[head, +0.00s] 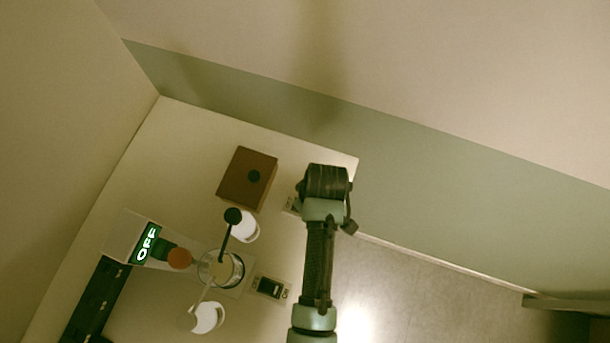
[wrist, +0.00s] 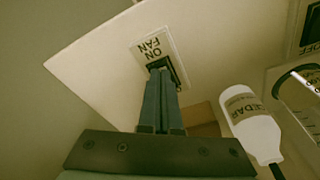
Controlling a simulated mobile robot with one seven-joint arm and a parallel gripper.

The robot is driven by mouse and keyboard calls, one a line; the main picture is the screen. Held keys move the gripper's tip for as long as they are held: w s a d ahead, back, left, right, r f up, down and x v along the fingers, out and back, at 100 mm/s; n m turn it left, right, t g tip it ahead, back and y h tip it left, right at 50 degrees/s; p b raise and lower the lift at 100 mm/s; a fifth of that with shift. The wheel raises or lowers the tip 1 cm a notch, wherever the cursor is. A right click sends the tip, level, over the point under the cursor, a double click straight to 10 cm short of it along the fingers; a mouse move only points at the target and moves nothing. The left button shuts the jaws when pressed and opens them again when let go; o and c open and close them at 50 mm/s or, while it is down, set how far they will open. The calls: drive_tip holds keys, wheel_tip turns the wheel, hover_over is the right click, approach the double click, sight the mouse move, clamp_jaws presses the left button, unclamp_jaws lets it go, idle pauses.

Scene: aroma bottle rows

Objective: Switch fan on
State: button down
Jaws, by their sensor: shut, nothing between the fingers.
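The fan switch shows in the wrist view as a pale plate (wrist: 153,45) marked "ON" and "FAN", upside down, with a dark rocker (wrist: 175,70). In the head view a small switch plate (head: 291,206) is partly hidden behind my arm, and my fingers are not visible there.
A white bottle marked "CEDAR" (wrist: 250,125) is close right of my fingers. A glass beaker (head: 236,277), another switch (head: 270,288) and a display reading "OFF" (head: 147,243) are nearby.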

wheel_tip(320, 180, up, 7)
drive_tip(key=p, duration=0.7)
drive_tip(key=shift+s+f, duration=0.1)
idle(0.7)
